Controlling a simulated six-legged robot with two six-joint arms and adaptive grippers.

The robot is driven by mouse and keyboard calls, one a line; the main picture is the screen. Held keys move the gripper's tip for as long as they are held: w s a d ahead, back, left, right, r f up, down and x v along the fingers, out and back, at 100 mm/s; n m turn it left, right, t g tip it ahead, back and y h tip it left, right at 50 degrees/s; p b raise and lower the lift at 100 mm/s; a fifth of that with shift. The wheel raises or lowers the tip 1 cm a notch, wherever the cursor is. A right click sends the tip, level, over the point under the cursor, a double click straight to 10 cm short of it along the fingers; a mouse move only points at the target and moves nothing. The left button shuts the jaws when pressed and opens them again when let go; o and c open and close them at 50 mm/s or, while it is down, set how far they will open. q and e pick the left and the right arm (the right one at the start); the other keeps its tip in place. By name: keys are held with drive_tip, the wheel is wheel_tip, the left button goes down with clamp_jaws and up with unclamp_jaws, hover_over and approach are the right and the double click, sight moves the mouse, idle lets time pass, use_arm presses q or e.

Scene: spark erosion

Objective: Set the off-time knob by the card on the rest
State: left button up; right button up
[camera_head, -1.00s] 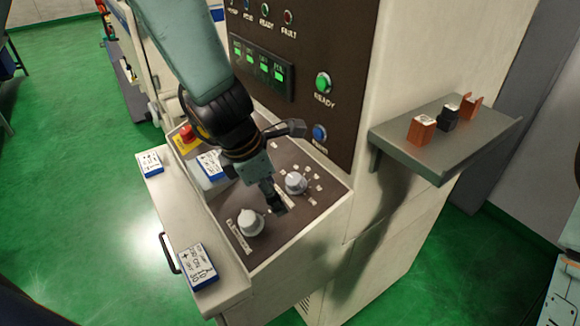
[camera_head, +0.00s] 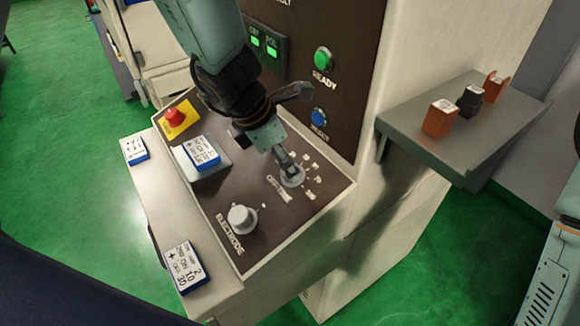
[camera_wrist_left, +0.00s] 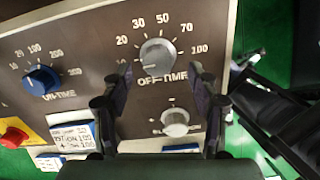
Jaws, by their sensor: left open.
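The grey off-time knob (camera_wrist_left: 158,57) shows in the wrist view under a printed scale from about 10 to 100. A dark mark on it seems to face the lower left, near the low end. My left gripper (camera_wrist_left: 160,76) is open, with one finger on each side of the knob; I cannot tell if they touch it. In the head view the gripper (camera_head: 288,162) hangs over the off-time knob (camera_head: 294,177), partly hiding it. The white and blue card (camera_head: 200,150) lies on the sloped rest; in the wrist view the card (camera_wrist_left: 72,137) is only partly legible. My right gripper is not in view.
The electrode knob (camera_head: 242,219) is near the off-time knob. A red stop button (camera_head: 175,117) and an on-time knob (camera_wrist_left: 41,80) share the panel. Two cards (camera_head: 134,149) (camera_head: 184,267) lie on the front ledge. A shelf (camera_head: 475,140) with small blocks juts out right.

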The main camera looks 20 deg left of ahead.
use_arm(q)
drive_tip(key=f, duration=0.1)
drive_tip(key=w+f, duration=0.1)
drive_tip(key=f, duration=0.1)
drive_tip(key=shift+w+b, duration=0.1)
drive_tip(key=shift+b, duration=0.2)
drive_tip(key=shift+d+f, duration=0.15)
drive_tip(key=shift+f, duration=0.15)
drive_tip(key=shift+s+d+r, duration=0.2)
drive_tip(key=shift+d, duration=0.1)
drive_tip(key=shift+w+a+f, duration=0.2)
drive_tip(key=shift+w+a, duration=0.1)
drive_tip(key=shift+w, duration=0.05)
drive_tip(key=c, duration=0.4)
drive_tip(key=shift+c, duration=0.8)
drive_tip(key=shift+s+d+r, duration=0.15)
drive_tip(key=shift+d, duration=0.05)
drive_tip(key=c, duration=0.3)
drive_tip(key=shift+a, duration=0.1)
drive_tip(key=c, duration=0.3)
